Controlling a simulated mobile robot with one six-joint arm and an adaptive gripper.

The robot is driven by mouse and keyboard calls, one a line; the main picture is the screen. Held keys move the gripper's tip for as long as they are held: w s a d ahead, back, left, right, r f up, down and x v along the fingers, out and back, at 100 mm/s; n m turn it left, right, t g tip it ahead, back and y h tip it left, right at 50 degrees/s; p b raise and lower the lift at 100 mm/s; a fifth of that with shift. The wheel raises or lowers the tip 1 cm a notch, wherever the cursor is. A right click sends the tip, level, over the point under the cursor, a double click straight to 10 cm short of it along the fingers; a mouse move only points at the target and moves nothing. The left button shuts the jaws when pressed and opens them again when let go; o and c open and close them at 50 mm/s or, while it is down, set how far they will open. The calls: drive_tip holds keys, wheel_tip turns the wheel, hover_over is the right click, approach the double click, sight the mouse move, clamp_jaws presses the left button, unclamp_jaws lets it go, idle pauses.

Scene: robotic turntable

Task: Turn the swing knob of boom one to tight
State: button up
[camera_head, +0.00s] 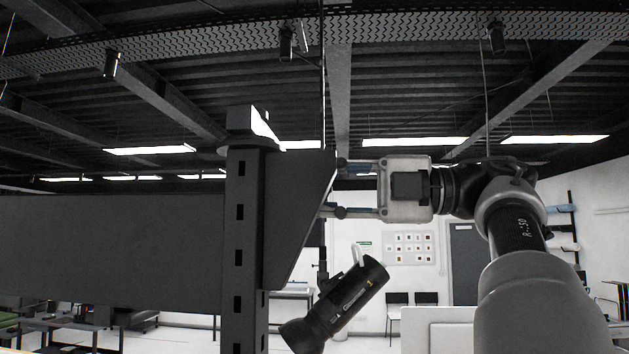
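My gripper (338,188) points left at the middle of the picture. Its two fingers are spread wide, one above the other, with a visible gap between them. The fingertips reach the right edge of a dark angled plate (296,205), which partly covers them. I see no swing knob; the area left of the fingertips is hidden by the plate. I cannot tell whether the fingers touch anything there. A black cylindrical lamp (350,300) is tilted below the gripper, near a thin vertical rod (322,262). I cannot make out which part is boom one.
A slotted dark upright post (241,260) and a wide dark horizontal beam (110,250) fill the left side, close to the plate. Chairs (411,300) and a grey door (464,262) are far behind. The space directly below the gripper's wrist looks clear.

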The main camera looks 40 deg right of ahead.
drive_tip(key=o, duration=1.2)
drive_tip(key=shift+c, duration=0.2)
drive_tip(key=shift+d, duration=0.1)
drive_tip(key=v, duration=0.7)
drive_tip(key=shift+s, duration=0.15)
drive_tip(key=shift+d, duration=0.1)
